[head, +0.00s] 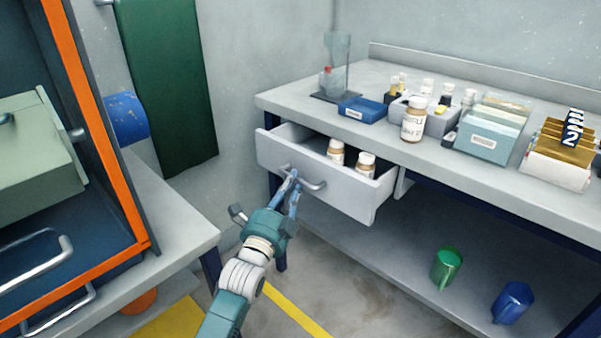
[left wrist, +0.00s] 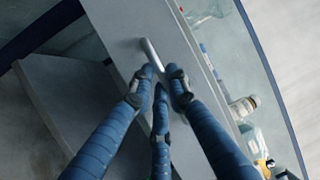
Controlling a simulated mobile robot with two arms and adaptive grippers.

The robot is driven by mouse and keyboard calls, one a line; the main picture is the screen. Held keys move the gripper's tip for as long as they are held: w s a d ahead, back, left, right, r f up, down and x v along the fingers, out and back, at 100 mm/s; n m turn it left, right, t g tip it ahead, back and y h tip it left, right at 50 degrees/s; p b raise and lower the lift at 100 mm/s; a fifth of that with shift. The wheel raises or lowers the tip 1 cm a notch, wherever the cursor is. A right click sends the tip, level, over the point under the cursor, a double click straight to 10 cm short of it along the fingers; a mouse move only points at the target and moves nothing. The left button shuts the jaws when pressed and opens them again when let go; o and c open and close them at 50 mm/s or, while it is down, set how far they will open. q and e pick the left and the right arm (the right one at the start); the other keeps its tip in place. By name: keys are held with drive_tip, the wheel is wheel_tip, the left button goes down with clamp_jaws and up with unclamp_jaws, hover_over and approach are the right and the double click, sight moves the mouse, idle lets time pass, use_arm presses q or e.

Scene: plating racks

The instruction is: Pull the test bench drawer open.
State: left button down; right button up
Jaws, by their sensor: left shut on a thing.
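The test bench drawer (head: 330,195) stands partly open, pulled out from under the bench top, with two brown white-capped bottles showing inside. Its metal bar handle (head: 312,184) is on the front panel. My left gripper (head: 291,181) is at the left part of this handle, its blue fingers shut on it. In the left wrist view, the fingers (left wrist: 160,80) close around the handle (left wrist: 151,52) against the grey drawer front (left wrist: 135,20); part of the handle is hidden by the fingers. My right gripper is not in view.
The bench top (head: 385,75) carries a blue tray (head: 362,109), bottles and file boxes (head: 488,136). An orange-framed cabinet (head: 108,130) stands at left. Floor is free before the drawer.

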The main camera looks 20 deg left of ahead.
use_arm(q)
drive_tip(key=shift+s+a+f, duration=0.1)
drive_tip(key=shift+s, duration=0.1)
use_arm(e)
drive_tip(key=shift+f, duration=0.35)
use_arm(q)
drive_tip(key=c, duration=1.7)
unclamp_jaws()
drive_tip(key=shift+o, duration=0.2)
